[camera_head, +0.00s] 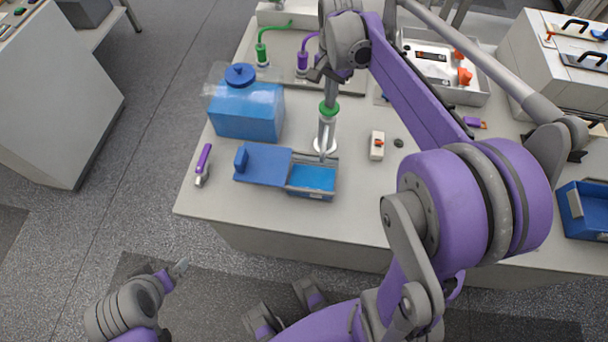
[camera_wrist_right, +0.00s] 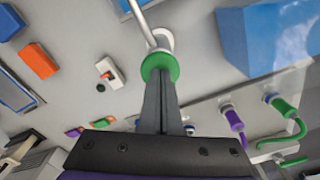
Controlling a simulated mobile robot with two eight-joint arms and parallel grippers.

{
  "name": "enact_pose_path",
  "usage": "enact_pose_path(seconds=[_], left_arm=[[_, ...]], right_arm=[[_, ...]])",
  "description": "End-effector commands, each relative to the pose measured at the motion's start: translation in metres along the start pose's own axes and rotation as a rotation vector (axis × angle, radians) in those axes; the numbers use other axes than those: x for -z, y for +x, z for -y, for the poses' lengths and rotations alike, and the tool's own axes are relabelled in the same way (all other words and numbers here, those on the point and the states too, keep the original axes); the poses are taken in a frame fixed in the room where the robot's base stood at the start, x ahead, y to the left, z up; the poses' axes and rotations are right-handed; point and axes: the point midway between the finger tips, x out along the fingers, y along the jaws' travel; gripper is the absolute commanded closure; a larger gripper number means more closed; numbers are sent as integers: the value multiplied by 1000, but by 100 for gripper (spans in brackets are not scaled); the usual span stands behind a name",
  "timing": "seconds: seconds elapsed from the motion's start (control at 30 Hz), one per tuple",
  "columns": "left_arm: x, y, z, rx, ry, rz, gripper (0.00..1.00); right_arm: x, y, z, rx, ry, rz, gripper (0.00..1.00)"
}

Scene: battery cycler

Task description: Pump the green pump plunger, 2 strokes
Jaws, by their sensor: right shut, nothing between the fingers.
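The pump stands upright on the table, with a green plunger top (camera_head: 328,109) above a pale body (camera_head: 325,132) and a bent spout. In the right wrist view the green top (camera_wrist_right: 159,66) is a round disc just beyond my fingertips. My right gripper (camera_head: 329,98) is shut and empty, pointing down directly over the green top. In the wrist view its closed fingers (camera_wrist_right: 161,86) overlap the disc's edge; I cannot tell if they touch it. My left gripper (camera_head: 178,269) is low at the lower left, away from the table; its opening is unclear.
A blue tray (camera_head: 312,178) with a blue lid (camera_head: 263,164) sits before the pump. A blue tank (camera_head: 246,112) stands left of it, a small switch box (camera_head: 377,145) right. Green (camera_head: 261,52) and purple (camera_head: 302,60) hose fittings are behind. The front right tabletop is clear.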

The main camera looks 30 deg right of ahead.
Motion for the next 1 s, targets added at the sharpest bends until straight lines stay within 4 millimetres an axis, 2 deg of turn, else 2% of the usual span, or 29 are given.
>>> enact_pose_path(seconds=[0.57,1.0], left_arm=[[19,-23,0,0,0,-13,0],[19,-23,0,0,0,-13,0]], right_arm=[[0,-37,0,0,0,1,100],[0,-37,0,0,0,0,100]])
